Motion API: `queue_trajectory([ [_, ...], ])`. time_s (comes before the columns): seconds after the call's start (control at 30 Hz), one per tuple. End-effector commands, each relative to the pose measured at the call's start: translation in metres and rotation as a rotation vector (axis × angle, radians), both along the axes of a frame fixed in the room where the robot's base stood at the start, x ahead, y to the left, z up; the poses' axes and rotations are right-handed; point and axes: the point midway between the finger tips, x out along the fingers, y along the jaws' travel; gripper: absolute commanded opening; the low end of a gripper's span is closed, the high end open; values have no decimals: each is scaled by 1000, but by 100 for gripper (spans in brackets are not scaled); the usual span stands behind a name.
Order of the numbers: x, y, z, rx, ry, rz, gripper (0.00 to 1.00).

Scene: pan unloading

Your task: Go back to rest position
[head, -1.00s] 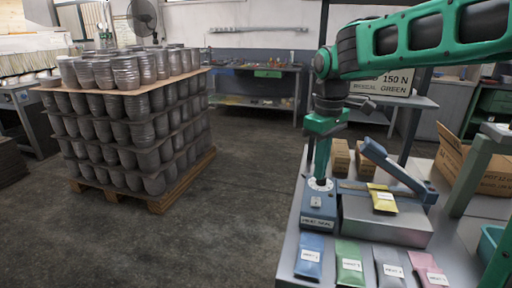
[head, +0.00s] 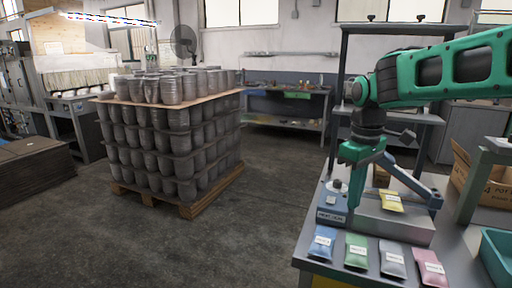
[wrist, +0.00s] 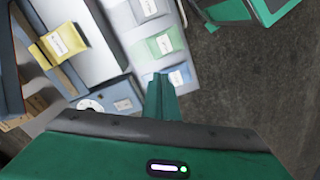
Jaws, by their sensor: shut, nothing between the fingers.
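My green gripper (head: 355,203) points down from the dark wrist above the worktable (head: 316,252). Its fingers are together with nothing between them. In the wrist view the closed green fingertips (wrist: 162,84) show in front of the packets. A blue-and-grey bench device (head: 392,226) with a raised blue arm (head: 408,184) stands beside and partly behind the gripper. A yellow packet (head: 390,201) lies on the device. Blue (head: 321,242), green (head: 356,251), grey (head: 392,259) and pink (head: 430,267) packets lie in a row along the front of the table.
A pallet (head: 190,208) stacked with grey pots (head: 165,140) stands on the floor at left. A cardboard box (head: 470,185) and a teal bin (head: 497,258) are at the right. A tool bench (head: 285,110) stands at the back wall. The floor between pallet and table is clear.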

Motion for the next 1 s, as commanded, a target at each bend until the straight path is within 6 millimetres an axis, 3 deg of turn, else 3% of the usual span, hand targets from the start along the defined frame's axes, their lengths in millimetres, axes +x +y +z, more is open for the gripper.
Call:
queue_trajectory([
  [0.27, -40, -44, -10, 3, -1, -216, 0],
  [0.47, -81, -83, -23, 4, 1, -418, 0],
  [0.57, -111, -107, -33, 6, 1, -555, 0],
  [0.8, -213, -154, -74, 7, 6, -984, 0],
  [0.9, -242, -161, -88, 6, 8, -1107, 0],
  [1.0, -258, -165, -96, 6, 9, -1175, 0],
])
